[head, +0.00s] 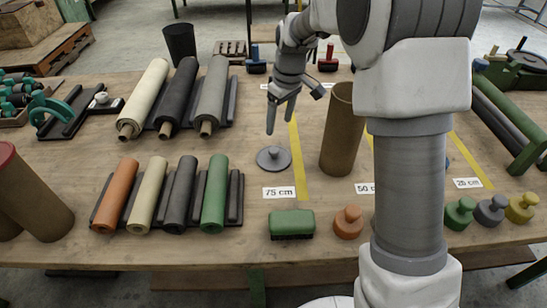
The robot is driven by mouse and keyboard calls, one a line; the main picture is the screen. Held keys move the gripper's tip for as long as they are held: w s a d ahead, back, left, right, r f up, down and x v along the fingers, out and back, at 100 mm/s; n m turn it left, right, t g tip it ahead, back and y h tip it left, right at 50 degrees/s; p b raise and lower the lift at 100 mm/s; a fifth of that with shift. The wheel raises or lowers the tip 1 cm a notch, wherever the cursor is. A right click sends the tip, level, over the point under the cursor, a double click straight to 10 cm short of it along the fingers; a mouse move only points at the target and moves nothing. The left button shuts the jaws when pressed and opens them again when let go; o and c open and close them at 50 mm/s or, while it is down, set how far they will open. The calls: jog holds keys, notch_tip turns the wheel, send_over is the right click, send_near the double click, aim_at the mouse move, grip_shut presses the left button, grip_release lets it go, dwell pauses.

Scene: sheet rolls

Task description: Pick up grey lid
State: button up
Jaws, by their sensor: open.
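The grey lid (273,158) is a flat disc with a small knob on top. It lies on the wooden table in the head view, just above the "75 cm" label and left of a yellow strip. My gripper (281,117) hangs over the table a little above the lid in the picture, fingers pointing down. Its two fingers are apart with nothing between them. The fingertips look apart from the lid, though the exact height is hard to tell. A second grey knobbed piece (490,209) stands at the right among coloured ones.
A tall brown tube (337,130) stands close right of the lid. Sheet rolls lie on racks to the left, including a green roll (215,193). A green block (291,223) and an orange knobbed piece (348,221) sit near the front. My arm hides part of the table's right side.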

send_over(274, 149)
jog(key=f, duration=0.2)
jog(key=d+f, duration=0.1)
jog(key=f, duration=0.1)
jog(key=shift+s+f+b, duration=0.15)
jog(key=shift+f+b, duration=0.15)
jog(key=shift+f, duration=0.05)
jog(key=shift+a+f+b, duration=0.25)
jog(key=shift+f+b, duration=0.05)
jog(key=shift+f, duration=1.05)
jog(key=shift+a+f+b, duration=0.25)
jog(key=shift+f+b, duration=0.05)
jog(key=shift+f, duration=1)
grip_shut()
